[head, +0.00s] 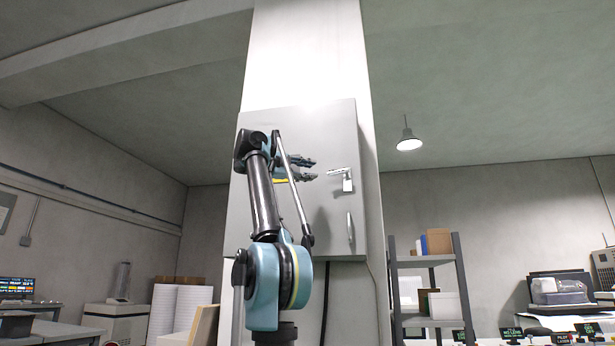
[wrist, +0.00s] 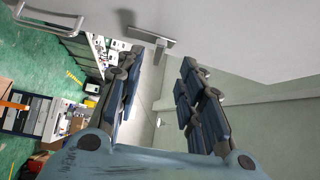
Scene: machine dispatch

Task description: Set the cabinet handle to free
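The grey cabinet (head: 310,225) is mounted on a pale pillar, with its door shut. A metal lever handle (head: 338,172) sticks out to the left from a small plate on the right part of the door. In the wrist view the lever handle (wrist: 160,50) shows near the top, beyond the fingertips. My gripper (head: 313,168) is just left of the lever in the head view. In the wrist view its two dark, jointed fingers (wrist: 160,62) are spread with nothing between them. The lever appears apart from both fingers. Any marking for its positions is not readable.
A fixed bar handle (head: 350,227) sits below the lever; it also shows in the wrist view (wrist: 50,20). A shelf rack (head: 427,262) stands to the right, and a bench with equipment (head: 560,318) farther right. Free air surrounds my gripper before the door.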

